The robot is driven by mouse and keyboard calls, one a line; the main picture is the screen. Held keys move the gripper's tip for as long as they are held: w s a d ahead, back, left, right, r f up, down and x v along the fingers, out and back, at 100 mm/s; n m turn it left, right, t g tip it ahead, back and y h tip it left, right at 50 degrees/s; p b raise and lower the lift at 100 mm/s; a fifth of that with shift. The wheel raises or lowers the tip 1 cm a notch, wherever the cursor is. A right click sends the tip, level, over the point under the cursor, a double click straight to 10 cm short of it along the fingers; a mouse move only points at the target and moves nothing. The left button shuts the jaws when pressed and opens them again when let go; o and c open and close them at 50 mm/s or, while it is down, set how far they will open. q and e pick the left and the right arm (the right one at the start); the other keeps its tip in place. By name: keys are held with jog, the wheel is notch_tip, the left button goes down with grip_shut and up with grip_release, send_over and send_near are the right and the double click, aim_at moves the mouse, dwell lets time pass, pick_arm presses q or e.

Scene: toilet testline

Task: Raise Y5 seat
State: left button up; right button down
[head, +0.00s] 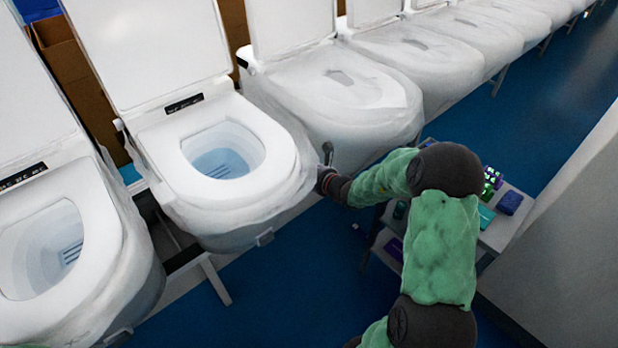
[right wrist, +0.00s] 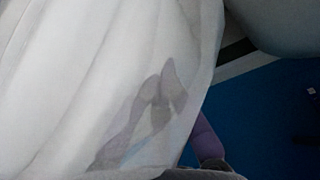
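A white toilet (head: 228,170) with its lid up and its seat ring (head: 270,138) down stands left of centre in the head view, wrapped in translucent film. No Y5 label is readable. My right gripper (head: 326,154) is at this toilet's right side, near the seat rim, in the gap before the neighbouring toilet. In the right wrist view, white translucent film (right wrist: 90,70) covers most of the picture. Dark finger-like shapes show blurred through it, and a purplish finger part shows beside its edge. Finger opening and contact are unclear. My left gripper is out of view.
Another open toilet (head: 60,250) stands at left, and a film-covered toilet (head: 345,95) stands close on the right, with more behind it. A small grey cart (head: 505,228) with coloured items stands right of my arm. Blue floor (head: 310,270) lies clear in front.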

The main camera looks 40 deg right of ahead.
jog(key=shift+d+r, duration=0.1)
jog(key=shift+r, duration=1.8)
jog(key=shift+s, duration=0.1)
